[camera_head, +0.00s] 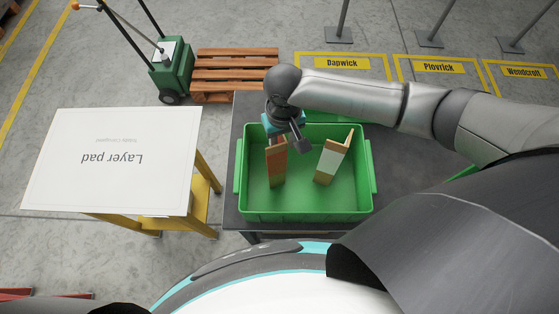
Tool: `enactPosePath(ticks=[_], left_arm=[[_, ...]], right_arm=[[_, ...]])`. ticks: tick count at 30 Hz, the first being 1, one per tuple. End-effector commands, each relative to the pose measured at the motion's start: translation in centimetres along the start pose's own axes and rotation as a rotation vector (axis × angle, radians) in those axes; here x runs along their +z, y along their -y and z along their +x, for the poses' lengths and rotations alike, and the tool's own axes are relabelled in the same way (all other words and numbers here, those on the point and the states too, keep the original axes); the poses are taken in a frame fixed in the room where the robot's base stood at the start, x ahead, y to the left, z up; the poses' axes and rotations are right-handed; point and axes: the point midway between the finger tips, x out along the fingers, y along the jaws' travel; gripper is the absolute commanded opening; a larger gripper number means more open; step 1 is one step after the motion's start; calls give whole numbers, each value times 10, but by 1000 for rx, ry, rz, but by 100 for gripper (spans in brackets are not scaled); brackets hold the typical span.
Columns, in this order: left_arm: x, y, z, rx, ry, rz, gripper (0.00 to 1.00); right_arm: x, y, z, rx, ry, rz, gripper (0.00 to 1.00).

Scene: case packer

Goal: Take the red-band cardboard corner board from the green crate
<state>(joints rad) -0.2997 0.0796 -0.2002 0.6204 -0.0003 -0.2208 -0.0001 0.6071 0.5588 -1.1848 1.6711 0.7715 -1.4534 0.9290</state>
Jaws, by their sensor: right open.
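The green crate (304,214) stands on a dark table in the middle of the view. The red-band cardboard corner board (277,168) stands upright in the crate's left part. A second corner board with a white band (331,162) stands, leaning a little, to its right in the crate. My right gripper (286,141) is over the crate's far left part, at the top of the red-band board. It is open; the fingers partly hide the board's top, and I cannot tell whether they touch it. My left gripper is not in view.
A white layer pad (112,160) lies on a yellow stand left of the dark table (247,112). A wooden pallet (236,69) and a green pallet truck (171,74) are behind. Yellow-marked floor bays (342,63) lie at the back right. The crate's middle floor is bare.

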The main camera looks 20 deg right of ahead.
Motion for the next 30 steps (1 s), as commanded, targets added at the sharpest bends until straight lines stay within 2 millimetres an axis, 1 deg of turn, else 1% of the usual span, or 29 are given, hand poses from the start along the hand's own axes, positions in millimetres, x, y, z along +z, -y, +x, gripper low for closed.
enactPosePath(ticks=[1,4,11,14,22,23,30], left_arm=[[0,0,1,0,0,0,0],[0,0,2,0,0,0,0],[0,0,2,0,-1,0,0],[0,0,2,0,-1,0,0],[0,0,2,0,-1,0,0],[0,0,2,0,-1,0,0],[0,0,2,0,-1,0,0]], right_arm=[[0,0,7,1,1,0,41],[0,0,14,1,0,0,41],[0,0,15,0,-1,-1,41],[0,0,15,0,-1,-1,32],[0,0,15,0,-1,-1,2],[0,0,15,0,-1,0,0],[0,0,15,0,-1,0,0]])
